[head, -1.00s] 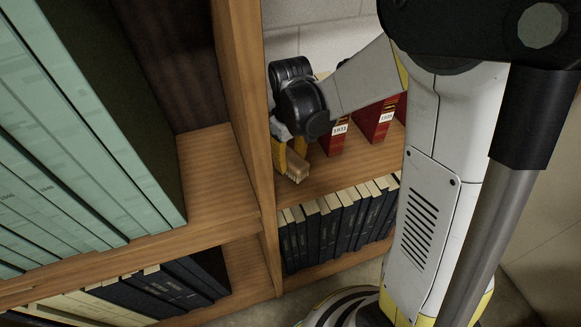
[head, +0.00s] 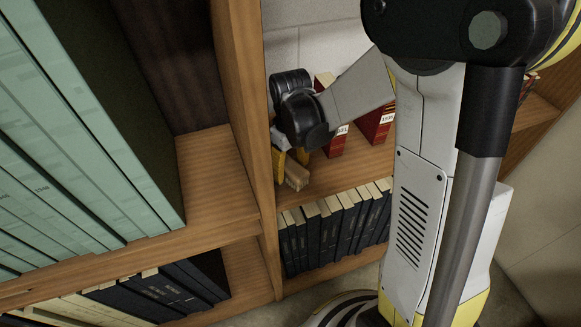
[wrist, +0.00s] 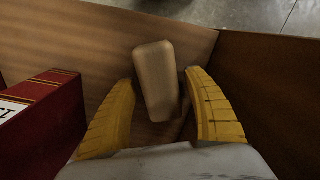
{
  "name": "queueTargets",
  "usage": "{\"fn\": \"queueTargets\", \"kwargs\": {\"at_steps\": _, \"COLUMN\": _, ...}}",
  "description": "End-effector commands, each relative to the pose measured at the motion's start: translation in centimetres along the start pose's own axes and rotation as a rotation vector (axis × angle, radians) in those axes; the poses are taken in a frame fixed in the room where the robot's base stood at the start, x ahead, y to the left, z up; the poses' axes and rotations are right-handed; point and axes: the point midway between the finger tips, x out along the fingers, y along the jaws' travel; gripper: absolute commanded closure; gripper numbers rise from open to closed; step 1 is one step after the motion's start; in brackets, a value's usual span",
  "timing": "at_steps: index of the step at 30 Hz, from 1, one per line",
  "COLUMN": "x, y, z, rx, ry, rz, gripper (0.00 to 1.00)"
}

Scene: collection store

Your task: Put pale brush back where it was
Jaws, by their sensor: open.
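The pale brush (head: 296,176) is at the left end of the wooden shelf, close to the upright divider. In the wrist view the brush (wrist: 155,80) is a pale, rounded block between my two yellow fingers. My gripper (head: 290,167) is open around it, pointing down at the shelf. The wrist view shows my gripper (wrist: 158,78) with a gap at the left finger; the right finger is very close to the brush. I cannot tell whether it touches. The brush's underside is hidden.
Red books (head: 376,122) stand on the same shelf, right of my gripper; one red book (wrist: 40,125) is close to the left finger. The wooden divider (head: 248,110) is close on the left. Dark blue books (head: 335,228) fill the shelf below. Green volumes (head: 70,140) stand left.

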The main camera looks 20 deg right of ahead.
Motion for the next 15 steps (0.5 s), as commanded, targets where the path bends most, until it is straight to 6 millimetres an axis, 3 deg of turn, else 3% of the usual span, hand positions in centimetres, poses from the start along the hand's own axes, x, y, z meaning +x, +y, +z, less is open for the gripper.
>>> {"fn": "queueTargets", "kwargs": {"at_steps": 15, "x": -10.4, "y": 0.0, "z": 0.0, "rx": 0.000, "ry": 0.000, "rz": 0.000, "gripper": 0.39}}
